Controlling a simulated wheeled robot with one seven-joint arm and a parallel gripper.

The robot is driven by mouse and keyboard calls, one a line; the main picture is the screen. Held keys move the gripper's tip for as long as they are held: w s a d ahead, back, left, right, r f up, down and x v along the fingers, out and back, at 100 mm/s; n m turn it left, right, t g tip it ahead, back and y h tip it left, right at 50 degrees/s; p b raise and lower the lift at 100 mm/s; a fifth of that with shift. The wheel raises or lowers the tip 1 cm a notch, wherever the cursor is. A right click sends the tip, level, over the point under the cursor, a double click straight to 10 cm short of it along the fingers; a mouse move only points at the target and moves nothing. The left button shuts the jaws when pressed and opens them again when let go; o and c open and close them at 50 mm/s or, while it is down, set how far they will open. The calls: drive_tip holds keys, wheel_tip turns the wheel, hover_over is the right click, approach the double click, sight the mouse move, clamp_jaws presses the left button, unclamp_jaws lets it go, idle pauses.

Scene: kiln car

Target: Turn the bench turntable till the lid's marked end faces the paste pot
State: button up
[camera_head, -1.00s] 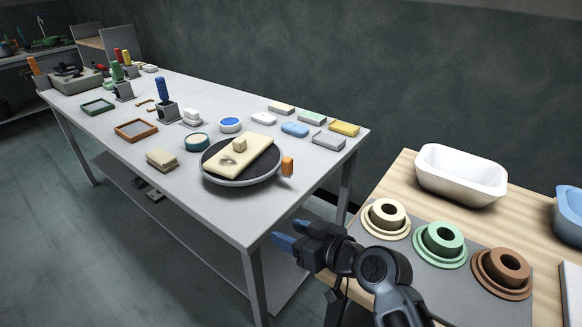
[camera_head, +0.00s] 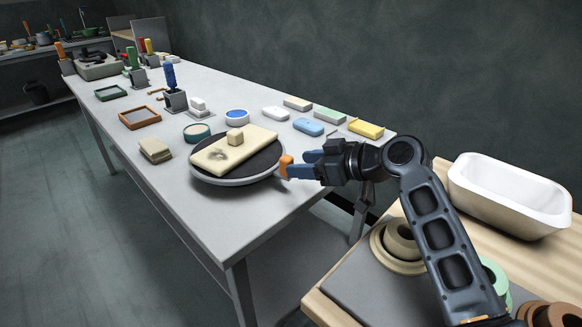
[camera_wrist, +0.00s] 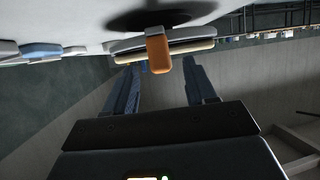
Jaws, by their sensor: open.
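The turntable (camera_head: 240,181) stands near the bench's front right edge, with a dark top and grey rim. A cream lid (camera_head: 250,146) lies on it, with a small block on top. A dark smudge (camera_head: 215,154) marks the lid's left end. An orange handle (camera_head: 286,166) sticks out at the turntable's right; it also shows in the wrist view (camera_wrist: 158,54). My gripper (camera_head: 296,164) is open, its blue fingertips at the handle, which appears between them in the wrist view. A teal-sided round pot (camera_head: 197,133) stands behind and left of the turntable; I cannot tell if it is the paste pot.
A blue-topped round dish (camera_head: 237,117) stands behind the turntable. A beige block stack (camera_head: 155,151) sits to its left, and several coloured blocks line the back edge. A side table with a white basin (camera_head: 510,195) and ringed pieces is at right, under my arm.

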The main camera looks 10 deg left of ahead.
drive_tip(key=b+x, duration=0.2)
drive_tip(key=x, duration=0.3)
drive_tip(key=shift+d+f, duration=0.1)
drive_tip(key=shift+w+a, duration=0.25)
drive_tip(key=shift+a, duration=0.15)
clamp_jaws()
